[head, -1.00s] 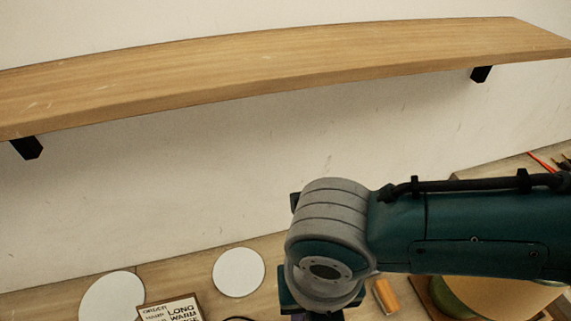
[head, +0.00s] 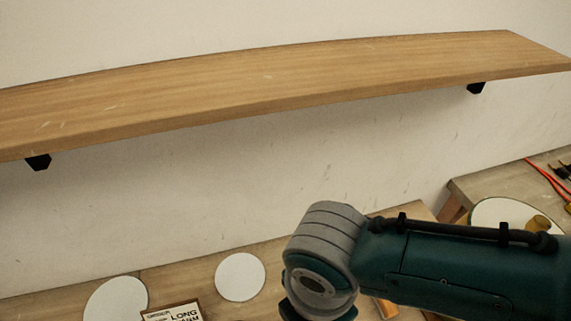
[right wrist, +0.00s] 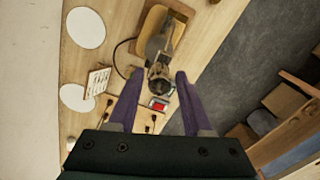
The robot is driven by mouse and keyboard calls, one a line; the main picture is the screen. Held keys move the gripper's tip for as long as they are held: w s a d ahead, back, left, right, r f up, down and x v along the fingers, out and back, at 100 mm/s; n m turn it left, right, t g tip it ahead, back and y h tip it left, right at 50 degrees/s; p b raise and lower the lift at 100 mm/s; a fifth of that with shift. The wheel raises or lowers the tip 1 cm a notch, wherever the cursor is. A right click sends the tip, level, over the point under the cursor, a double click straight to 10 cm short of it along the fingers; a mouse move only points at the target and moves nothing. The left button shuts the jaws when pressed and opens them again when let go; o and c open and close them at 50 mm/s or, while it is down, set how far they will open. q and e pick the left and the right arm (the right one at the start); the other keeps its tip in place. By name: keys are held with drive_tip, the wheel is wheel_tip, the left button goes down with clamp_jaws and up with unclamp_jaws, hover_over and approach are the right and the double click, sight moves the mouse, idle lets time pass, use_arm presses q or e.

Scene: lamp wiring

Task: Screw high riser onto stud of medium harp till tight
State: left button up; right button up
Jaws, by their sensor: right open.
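My right gripper (right wrist: 159,75) shows in the right wrist view with its two purple fingers spread apart. Below and between them, a dark and metallic lamp-like assembly (right wrist: 165,48) stands on a wooden base (right wrist: 150,28); whether the fingers touch it cannot be told. I cannot make out the high riser, the medium harp or its stud as separate parts. In the head view my right arm comes in from the right, and its gripper is hidden below the grey joint. My left gripper is not in view.
A wooden shelf (head: 270,90) spans the wall above the bench. White discs (head: 115,300) (head: 240,277) and a printed card (head: 172,312) lie at left. A red item (right wrist: 158,104) and dark-handled tools lie near the base. Dark floor (right wrist: 225,100) lies beyond the bench edge.

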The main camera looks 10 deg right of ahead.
drive_tip(key=o, duration=0.6)
drive_tip(key=shift+c, duration=0.2)
